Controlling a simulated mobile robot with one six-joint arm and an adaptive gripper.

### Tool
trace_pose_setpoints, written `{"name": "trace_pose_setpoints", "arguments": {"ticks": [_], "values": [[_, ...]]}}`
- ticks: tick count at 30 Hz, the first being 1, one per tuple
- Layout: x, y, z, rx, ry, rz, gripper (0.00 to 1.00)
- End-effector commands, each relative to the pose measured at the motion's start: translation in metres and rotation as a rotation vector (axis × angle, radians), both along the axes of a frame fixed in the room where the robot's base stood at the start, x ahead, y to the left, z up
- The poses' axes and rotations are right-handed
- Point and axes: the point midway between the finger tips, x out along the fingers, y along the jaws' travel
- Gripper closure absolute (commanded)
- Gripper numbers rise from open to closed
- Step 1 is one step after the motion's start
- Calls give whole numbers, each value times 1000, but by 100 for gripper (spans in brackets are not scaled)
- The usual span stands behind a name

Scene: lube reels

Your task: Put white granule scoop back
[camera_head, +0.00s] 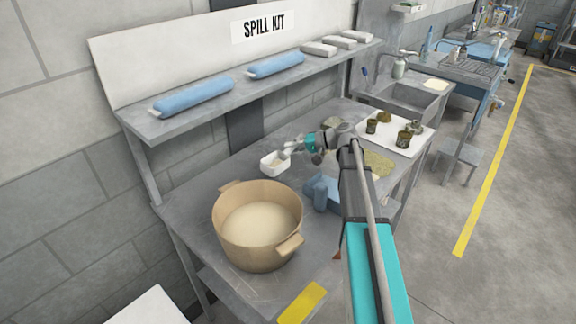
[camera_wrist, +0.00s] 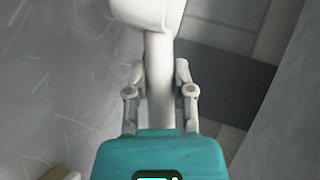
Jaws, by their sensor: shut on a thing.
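The white granule scoop (camera_head: 272,165) is in my gripper (camera_head: 291,148), over the steel bench behind the tan tub. In the wrist view my gripper (camera_wrist: 159,72) is shut on the scoop's handle (camera_wrist: 158,95), one finger on each side. The scoop's bowl (camera_wrist: 147,10) is at the top of that view and partly cut off. A pale tan patch shows inside the bowl in the head view. The tan tub (camera_head: 228,232) stands at the bench's near end, with side handles and pale granules (camera_head: 258,222) inside.
A blue object (camera_head: 322,193) lies on the bench right of the tub. A white tray (camera_head: 415,143) with several small dark items stands farther back. A shelf (camera_head: 200,120) with blue rolls and white packs overhangs the bench's wall side. A yellow patch (camera_head: 302,302) marks the near edge.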

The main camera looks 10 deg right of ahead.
Motion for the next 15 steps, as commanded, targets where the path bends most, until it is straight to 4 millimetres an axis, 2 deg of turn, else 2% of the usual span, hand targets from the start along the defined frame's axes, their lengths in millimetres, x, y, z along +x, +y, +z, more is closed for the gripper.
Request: {"name": "trace_pose_setpoints", "arguments": {"ticks": [1, 6, 15], "values": [[5, 2, -10, 0, 0, 1, 100], [13, 8, -20, 0, 1, 2, 100], [15, 11, -21, 0, 0, 1, 100]]}}
